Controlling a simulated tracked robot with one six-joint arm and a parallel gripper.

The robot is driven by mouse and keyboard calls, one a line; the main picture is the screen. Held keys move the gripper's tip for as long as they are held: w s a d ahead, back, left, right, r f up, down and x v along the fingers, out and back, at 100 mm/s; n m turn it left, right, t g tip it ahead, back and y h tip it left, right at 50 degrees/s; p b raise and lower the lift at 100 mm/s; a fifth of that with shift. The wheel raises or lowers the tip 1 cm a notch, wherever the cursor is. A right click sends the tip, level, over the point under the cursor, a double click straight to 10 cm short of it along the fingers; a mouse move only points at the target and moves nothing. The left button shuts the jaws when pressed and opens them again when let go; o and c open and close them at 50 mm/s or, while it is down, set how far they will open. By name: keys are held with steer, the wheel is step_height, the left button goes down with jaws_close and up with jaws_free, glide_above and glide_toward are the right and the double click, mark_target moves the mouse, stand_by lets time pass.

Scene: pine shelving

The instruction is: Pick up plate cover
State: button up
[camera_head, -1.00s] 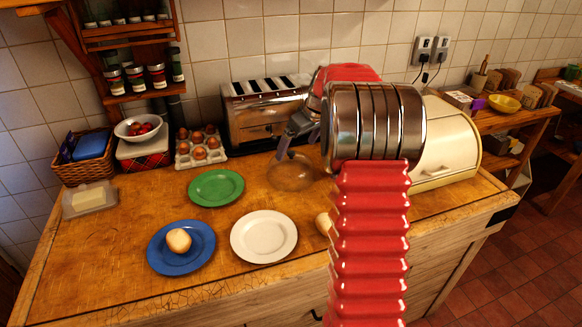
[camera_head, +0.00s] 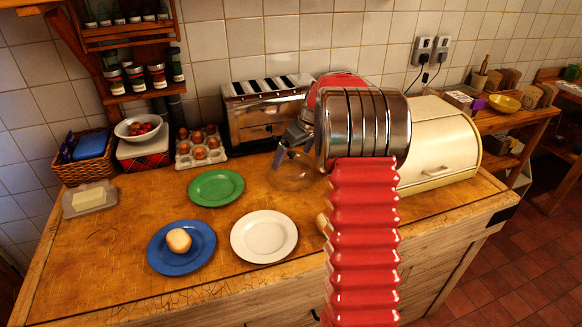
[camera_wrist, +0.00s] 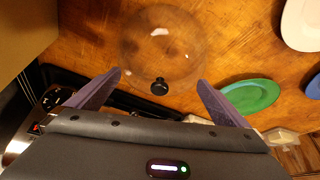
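The plate cover (camera_head: 292,175) is a clear glass dome on the wooden counter, in front of the toaster. In the wrist view the plate cover (camera_wrist: 165,35) shows as a faint round outline with a black knob (camera_wrist: 160,87). My gripper (camera_wrist: 160,79) is open, with its two purple-grey fingers on either side of the knob in that view. The knob appears between the fingertips, and nothing is gripped. In the head view my gripper (camera_head: 281,156) is at the dome, partly hidden by my arm. I cannot tell whether the fingers touch the knob.
A green plate (camera_head: 216,188), a white plate (camera_head: 264,237) and a blue plate (camera_head: 170,259) with a bread roll (camera_head: 178,240) lie left of and nearer than the dome. The toaster (camera_head: 257,125) stands behind. A cream bread bin (camera_head: 440,150) is at the right.

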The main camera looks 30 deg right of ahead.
steer(key=c, duration=1.1)
steer(key=shift+r, duration=0.3)
steer(key=c, duration=0.3)
step_height(320, 180, up, 9)
steer(key=shift+f, duration=0.1)
steer(key=shift+c, duration=0.3)
steer(key=shift+r, duration=0.3)
